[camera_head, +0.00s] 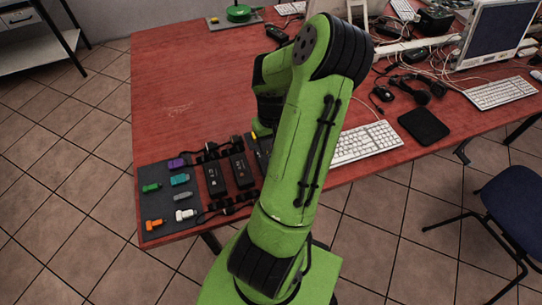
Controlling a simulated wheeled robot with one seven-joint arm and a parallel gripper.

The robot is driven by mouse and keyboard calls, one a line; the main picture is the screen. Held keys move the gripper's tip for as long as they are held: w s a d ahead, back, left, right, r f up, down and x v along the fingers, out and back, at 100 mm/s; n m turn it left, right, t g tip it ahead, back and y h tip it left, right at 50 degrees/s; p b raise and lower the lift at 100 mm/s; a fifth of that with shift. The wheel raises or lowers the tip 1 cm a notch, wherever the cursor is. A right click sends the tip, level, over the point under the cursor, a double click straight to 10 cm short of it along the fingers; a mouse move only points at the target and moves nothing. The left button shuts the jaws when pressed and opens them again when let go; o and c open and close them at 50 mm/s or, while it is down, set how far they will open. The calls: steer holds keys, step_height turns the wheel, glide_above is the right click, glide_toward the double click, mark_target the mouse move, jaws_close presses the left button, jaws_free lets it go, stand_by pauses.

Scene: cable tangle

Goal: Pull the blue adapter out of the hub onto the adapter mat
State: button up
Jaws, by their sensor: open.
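The dark grey mat (160,205) lies at the front left corner of the red table. Loose adapters lie on it: purple (177,163), teal (180,180), green (151,187), grey (181,197), orange (155,224) and white (185,214). Right of them stand black boxes (215,180) (241,170), and a third dark one (262,152) is partly behind my arm. A small yellow piece (254,134) shows at its top end. I see no clearly blue adapter; my arm may hide it. My gripper (268,112) is open, mostly hidden by my arm, above the table near the boxes.
Black cables (220,148) run behind and in front of the boxes. A white keyboard (366,143) and a black pad (424,126) lie to the right of my arm.

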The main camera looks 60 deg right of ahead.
step_height(320, 180, down, 7)
steer(key=shift+f+b, duration=0.1)
steer(key=shift+b, duration=0.65)
jaws_close()
